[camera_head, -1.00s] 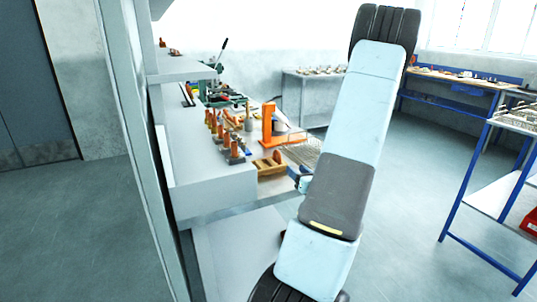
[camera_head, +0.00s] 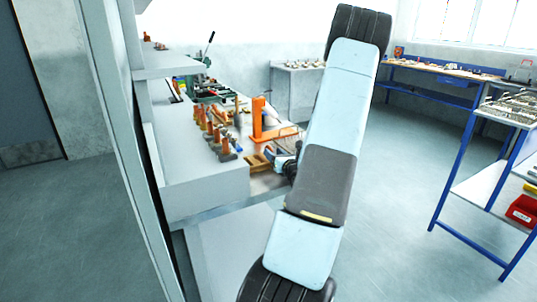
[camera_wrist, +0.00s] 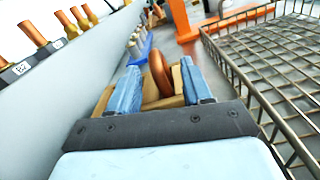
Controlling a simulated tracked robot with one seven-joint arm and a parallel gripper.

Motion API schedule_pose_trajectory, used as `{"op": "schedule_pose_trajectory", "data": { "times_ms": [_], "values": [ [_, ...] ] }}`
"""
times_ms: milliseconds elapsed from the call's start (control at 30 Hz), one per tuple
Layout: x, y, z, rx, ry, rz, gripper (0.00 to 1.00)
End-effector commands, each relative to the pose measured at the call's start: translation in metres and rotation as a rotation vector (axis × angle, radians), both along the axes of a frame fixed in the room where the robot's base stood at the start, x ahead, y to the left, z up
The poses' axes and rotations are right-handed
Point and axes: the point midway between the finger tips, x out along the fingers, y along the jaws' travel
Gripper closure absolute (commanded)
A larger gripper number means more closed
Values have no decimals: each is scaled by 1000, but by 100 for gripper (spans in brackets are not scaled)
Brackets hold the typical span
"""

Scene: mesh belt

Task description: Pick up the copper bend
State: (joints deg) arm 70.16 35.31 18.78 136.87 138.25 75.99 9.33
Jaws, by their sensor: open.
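The copper bend (camera_wrist: 160,70) shows in the wrist view as a curved brown-orange piece at a wooden block (camera_wrist: 150,93). My gripper (camera_wrist: 158,72) has two blue fingers, open, one on each side of the bend in the picture. I see no contact between the fingers and the bend, and I cannot tell how far above or short of it they are. In the head view my gripper is a small dark shape at the bench edge beside the wooden block (camera_head: 258,162). The bend cannot be made out there.
A wire mesh basket (camera_wrist: 270,60) stands close to the right of my gripper. An orange stand (camera_head: 258,118) rises behind. A blue object (camera_wrist: 142,50) lies beyond the left finger.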

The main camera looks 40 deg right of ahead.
Motion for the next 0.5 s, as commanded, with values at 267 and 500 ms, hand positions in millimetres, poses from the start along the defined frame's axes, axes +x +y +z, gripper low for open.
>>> {"op": "schedule_pose_trajectory", "data": {
  "times_ms": [267,500],
  "values": [
    [32,-4,5,0,-1,2,51],
    [49,-9,5,0,0,1,51]
  ]
}}
